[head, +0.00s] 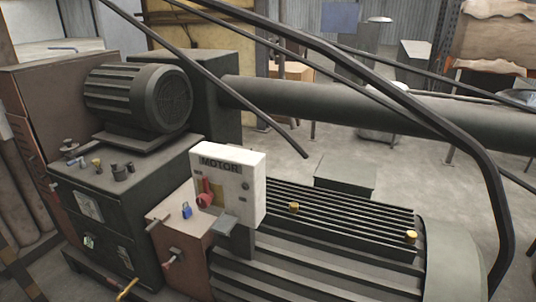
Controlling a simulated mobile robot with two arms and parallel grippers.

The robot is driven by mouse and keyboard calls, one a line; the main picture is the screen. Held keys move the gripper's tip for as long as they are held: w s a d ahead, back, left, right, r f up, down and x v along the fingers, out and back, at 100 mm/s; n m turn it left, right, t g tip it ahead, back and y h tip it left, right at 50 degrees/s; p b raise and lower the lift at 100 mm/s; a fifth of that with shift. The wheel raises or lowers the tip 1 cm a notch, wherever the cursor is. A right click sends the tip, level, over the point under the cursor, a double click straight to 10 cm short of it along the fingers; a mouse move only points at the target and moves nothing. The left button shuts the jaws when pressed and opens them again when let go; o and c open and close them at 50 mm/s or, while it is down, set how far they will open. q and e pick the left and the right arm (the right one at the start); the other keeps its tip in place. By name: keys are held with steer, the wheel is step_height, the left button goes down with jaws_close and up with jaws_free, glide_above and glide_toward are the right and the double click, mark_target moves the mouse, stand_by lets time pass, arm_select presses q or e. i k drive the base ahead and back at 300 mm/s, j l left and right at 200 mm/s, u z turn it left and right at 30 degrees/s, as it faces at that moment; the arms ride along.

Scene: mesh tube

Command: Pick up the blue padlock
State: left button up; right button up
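A small blue padlock (186,212) shows in the head view, left of centre. It is on or against the brownish cabinet (170,222), just left of the white motor control box (245,185) and close to its red knob (205,197). It is too small to tell whether it hangs from something or rests on a ledge. Neither of my grippers is in view.
A dark motor (140,98) stands on the machine behind the padlock. Levers and knobs (98,165) cover the dark cabinet at left. A ribbed dark housing (335,230) with yellow caps lies at right. Long dark bars (495,190) cross the view above it.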

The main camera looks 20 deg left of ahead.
mark_target(186, 211)
steer(key=u, duration=1.2)
steer(key=i+j+z, duration=0.1)
steer(key=i+j, duration=0.25)
steer(key=j, duration=0.25)
steer(key=i+j+z, duration=0.15)
steer(key=j, duration=0.15)
steer(key=i+j+z, duration=0.1)
steer(key=j, duration=0.25)
steer(key=i+j+z, duration=0.1)
steer(key=j, duration=0.25)
steer(key=i+j, duration=0.25)
steer(key=j+z, duration=0.05)
steer(key=j, duration=0.05)
